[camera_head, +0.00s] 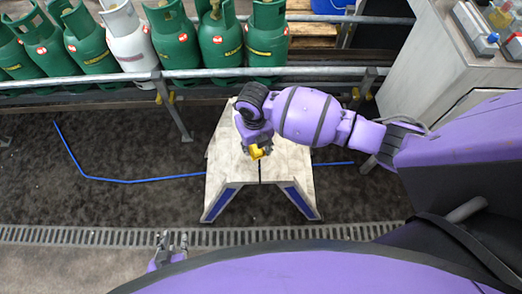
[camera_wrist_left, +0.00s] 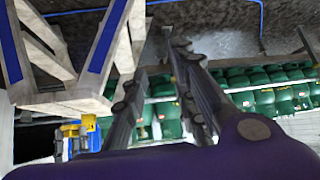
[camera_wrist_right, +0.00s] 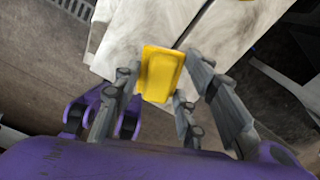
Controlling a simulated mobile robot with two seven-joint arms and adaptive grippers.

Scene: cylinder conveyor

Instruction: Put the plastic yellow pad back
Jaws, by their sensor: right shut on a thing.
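The yellow pad (camera_wrist_right: 161,73) is a small plastic block. My right gripper (camera_wrist_right: 160,85) is shut on it, with fingers on both sides, in the right wrist view. In the head view the pad (camera_head: 258,151) shows below my right gripper (camera_head: 256,143), over the pale, worn stand with blue-edged legs (camera_head: 222,172). I cannot tell whether the pad touches the stand. My left gripper (camera_head: 170,243) is low at the left in the head view, away from the pad. Its fingers are apart and empty in the left wrist view (camera_wrist_left: 155,75).
Several green gas cylinders (camera_head: 221,42) and a whitish one (camera_head: 128,42) stand behind a metal rail (camera_head: 110,80). A blue line (camera_head: 120,181) runs across the dark floor. A drain grate (camera_head: 100,236) crosses the front. A grey cabinet (camera_head: 425,60) stands at the right.

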